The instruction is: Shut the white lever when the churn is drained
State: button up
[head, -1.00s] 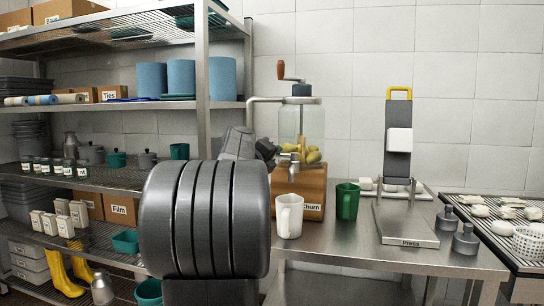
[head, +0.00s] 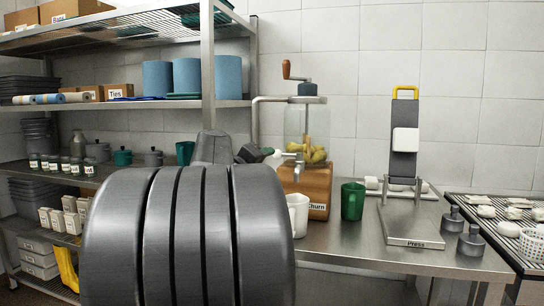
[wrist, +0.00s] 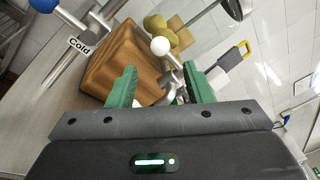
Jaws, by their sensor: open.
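The churn is a clear jar (head: 307,122) with a crank on top, standing on a wooden block (head: 316,186) labelled "Churn". Yellow lumps (head: 316,155) lie in its bottom; I see no liquid around them. The white lever's round knob (wrist: 160,46) shows in the wrist view, above a metal spout. My gripper (wrist: 161,86) is open, its green fingers spread either side of the spout, with the knob just beyond the gap between them. In the head view my gripper (head: 262,154) is left of the spout (head: 298,161). A white mug (head: 299,214) stands below, partly hidden by my arm.
A lever with a blue knob (wrist: 43,4), labelled "Cold", is beside the wooden block in the wrist view. A green mug (head: 352,200) stands right of the white one. Shelves fill the left.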

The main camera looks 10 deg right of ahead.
aim_at(276, 156)
jog(key=v, duration=0.4)
dwell(0.3)
jog(key=b+x, duration=0.1)
jog(key=x, duration=1.2)
jog(key=shift+w+d, duration=0.2)
jog(key=shift+w, duration=0.15)
